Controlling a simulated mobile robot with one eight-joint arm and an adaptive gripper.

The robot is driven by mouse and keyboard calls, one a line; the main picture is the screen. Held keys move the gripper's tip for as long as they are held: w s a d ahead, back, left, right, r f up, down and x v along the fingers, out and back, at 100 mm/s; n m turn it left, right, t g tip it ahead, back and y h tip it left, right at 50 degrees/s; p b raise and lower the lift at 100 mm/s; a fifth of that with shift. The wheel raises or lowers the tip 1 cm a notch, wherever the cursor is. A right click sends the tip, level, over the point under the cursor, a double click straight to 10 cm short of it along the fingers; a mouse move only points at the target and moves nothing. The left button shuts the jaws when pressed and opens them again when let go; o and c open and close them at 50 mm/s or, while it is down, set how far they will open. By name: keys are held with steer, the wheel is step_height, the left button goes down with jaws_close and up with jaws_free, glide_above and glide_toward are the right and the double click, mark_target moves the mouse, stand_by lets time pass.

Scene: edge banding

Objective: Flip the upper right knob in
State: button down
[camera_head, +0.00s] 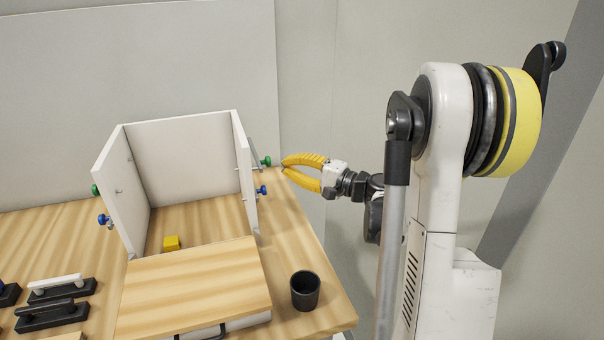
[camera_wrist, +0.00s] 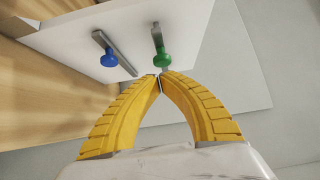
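The upper right knob is green (camera_head: 266,161), on the outer face of the cabinet's right side panel. It also shows in the wrist view (camera_wrist: 161,57), on a grey metal bar. My gripper (camera_head: 285,167) has yellow ribbed fingers and is to the right of this knob, a little apart from it in the head view. In the wrist view the fingertips (camera_wrist: 160,79) meet or nearly meet, with nothing seen between them. The green knob shows just beyond the tips. The lower right knob is blue (camera_head: 262,190), left of the green one in the wrist view (camera_wrist: 109,58).
The open white cabinet (camera_head: 180,150) stands on a wooden table (camera_head: 300,235). A green knob (camera_head: 95,190) and a blue knob (camera_head: 103,219) are on its left panel. A yellow block (camera_head: 171,242) lies inside. A black cup (camera_head: 305,290) stands front right.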

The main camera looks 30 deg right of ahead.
steer(key=shift+x, duration=1.3)
steer(key=shift+w+a, duration=0.15)
steer(key=shift+a, duration=0.45)
steer(key=shift+w+a, duration=0.2)
steer(key=shift+a, duration=0.4)
steer(key=v, duration=1.2)
